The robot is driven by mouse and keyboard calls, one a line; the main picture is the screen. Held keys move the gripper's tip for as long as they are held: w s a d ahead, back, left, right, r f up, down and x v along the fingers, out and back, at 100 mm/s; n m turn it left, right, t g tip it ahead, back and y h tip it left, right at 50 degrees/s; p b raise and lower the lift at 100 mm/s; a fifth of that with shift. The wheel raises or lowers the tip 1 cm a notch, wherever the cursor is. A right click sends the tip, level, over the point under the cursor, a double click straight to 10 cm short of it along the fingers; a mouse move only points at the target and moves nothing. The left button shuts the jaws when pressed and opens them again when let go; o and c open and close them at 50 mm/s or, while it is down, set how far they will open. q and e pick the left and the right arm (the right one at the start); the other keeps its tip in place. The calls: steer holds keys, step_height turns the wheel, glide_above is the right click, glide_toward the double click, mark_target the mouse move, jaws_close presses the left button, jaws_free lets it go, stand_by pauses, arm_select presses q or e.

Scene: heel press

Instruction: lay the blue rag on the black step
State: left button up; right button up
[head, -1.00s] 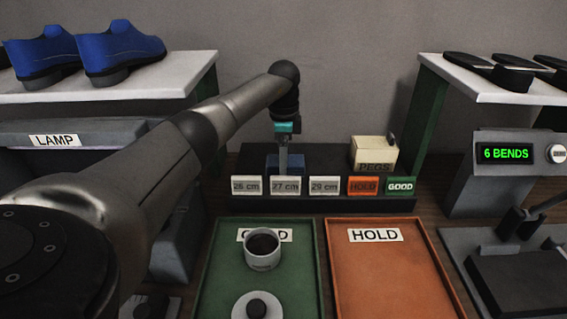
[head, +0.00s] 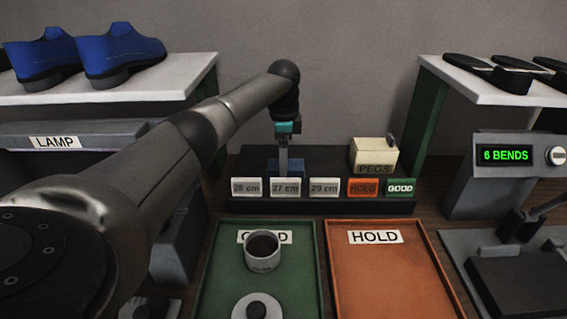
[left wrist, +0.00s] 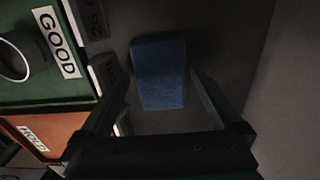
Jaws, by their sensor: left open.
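The blue rag (head: 297,168) lies on the black step (head: 330,160), behind the row of small label blocks, its lower part hidden by them. My left gripper (head: 284,170) points down right at the rag and covers part of it in the head view. In the left wrist view the rag (left wrist: 159,75) shows as a folded blue block on the dark step, and the open fingers of my left gripper (left wrist: 155,88) stand apart on either side of its near end. Contact cannot be told. My right gripper is not in view.
A cream PEGS box (head: 373,156) stands on the step to the right. In front are a green GOOD tray (head: 225,290) holding a cup (head: 262,262) and a round white piece (head: 257,307), and an orange HOLD tray (head: 385,285), empty where seen. Shelves flank both sides.

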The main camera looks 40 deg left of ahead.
arm_select(q)
step_height(320, 180, up, 11)
steer(key=p, duration=0.1)
steer(key=shift+p, duration=0.4)
steer(key=shift+f, duration=0.1)
